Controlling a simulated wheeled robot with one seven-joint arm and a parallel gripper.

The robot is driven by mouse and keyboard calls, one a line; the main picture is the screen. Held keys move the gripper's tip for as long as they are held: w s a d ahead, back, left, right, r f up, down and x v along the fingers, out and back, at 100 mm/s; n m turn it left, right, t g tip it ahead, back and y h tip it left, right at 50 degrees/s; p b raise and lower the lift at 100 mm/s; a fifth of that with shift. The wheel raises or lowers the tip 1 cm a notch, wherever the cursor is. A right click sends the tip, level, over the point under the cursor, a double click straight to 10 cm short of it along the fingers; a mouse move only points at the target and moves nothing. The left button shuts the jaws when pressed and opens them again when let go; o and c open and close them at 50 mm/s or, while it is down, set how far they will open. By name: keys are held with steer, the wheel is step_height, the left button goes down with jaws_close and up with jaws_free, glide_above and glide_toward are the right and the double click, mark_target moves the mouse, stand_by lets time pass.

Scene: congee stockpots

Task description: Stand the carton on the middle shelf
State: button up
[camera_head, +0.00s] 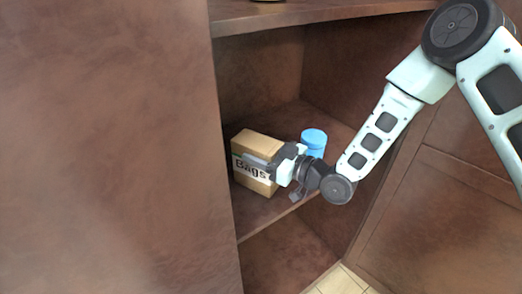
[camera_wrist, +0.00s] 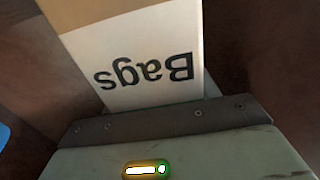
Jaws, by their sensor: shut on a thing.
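The carton (camera_head: 259,147) is a brown box with a white label reading "Bags". In the head view it is upright, inside the cabinet at the middle shelf (camera_head: 250,213), near its front left. I cannot tell whether its base touches the shelf. My gripper (camera_head: 262,168) is shut on the carton from the front right. In the wrist view the carton (camera_wrist: 135,62) fills the upper middle with its label upside down, close against the gripper's palm (camera_wrist: 190,145). The fingertips are largely hidden there.
A blue cylindrical container (camera_head: 314,142) stands on the same shelf, right of the carton and just behind my gripper. The upper shelf (camera_head: 300,14) is overhead. A large brown panel (camera_head: 110,150) lies to the left. Shelf space behind the carton looks clear.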

steer(key=shift+f, duration=0.15)
steer(key=o, duration=1.2)
steer(key=shift+c, duration=0.2)
steer(key=b+v, duration=0.4)
steer(key=v, duration=0.7)
steer(key=s+d+r+m+g+h, duration=0.2)
steer(key=s+g+h, duration=0.3)
steer(key=s, duration=0.7)
steer(key=s+d+r+m+g+h, duration=0.1)
steer(key=s+r+g+h, duration=0.2)
steer(key=s+h, duration=0.6)
steer(key=s+g, duration=0.1)
steer(key=s, duration=0.2)
steer(key=shift+s+d+r+m+g, duration=0.25)
steer(key=shift+d+r+m+g, duration=0.1)
steer(key=shift+d+m+g, duration=0.05)
